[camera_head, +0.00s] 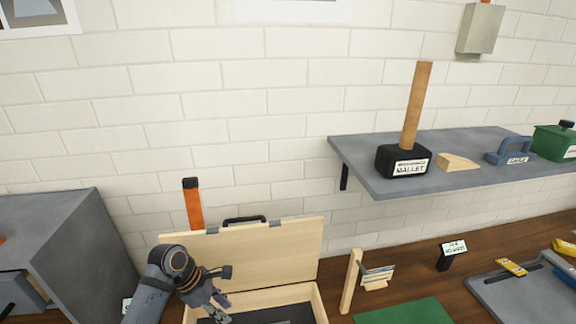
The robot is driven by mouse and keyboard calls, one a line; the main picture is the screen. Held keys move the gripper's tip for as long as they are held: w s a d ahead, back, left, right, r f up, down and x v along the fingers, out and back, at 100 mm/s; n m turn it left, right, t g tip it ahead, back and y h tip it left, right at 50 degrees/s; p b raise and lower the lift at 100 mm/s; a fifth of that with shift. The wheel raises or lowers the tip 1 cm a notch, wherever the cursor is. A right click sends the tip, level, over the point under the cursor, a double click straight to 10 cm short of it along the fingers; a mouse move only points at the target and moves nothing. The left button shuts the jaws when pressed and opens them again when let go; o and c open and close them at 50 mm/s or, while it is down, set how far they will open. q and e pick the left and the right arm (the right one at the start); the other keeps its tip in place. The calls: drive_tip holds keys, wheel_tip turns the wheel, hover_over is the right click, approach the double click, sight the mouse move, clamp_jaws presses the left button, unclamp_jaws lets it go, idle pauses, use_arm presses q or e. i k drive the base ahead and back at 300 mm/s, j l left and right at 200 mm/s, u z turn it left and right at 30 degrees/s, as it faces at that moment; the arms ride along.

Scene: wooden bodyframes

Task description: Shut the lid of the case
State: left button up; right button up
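The case is a pale wooden box (317,302) at the bottom centre of the head view. Its lid (270,250) stands open and nearly upright at the back, with a dark handle on its top edge and grey metal fittings. The inside of the box looks dark, and its front is cut off by the frame edge. My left gripper (220,303) points down at the left part of the box, in front of the lid. Its fingers are small and partly hidden, so their opening is unclear. My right gripper is out of view.
A grey cabinet (75,235) stands at the left. An orange upright tool (194,208) is behind the lid. A wooden post (350,282) stands right of the case, near a green mat (405,312). A grey shelf (400,188) holds a mallet (404,160) above.

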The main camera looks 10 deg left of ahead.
sight(274, 253)
drive_tip(key=k, duration=1.45)
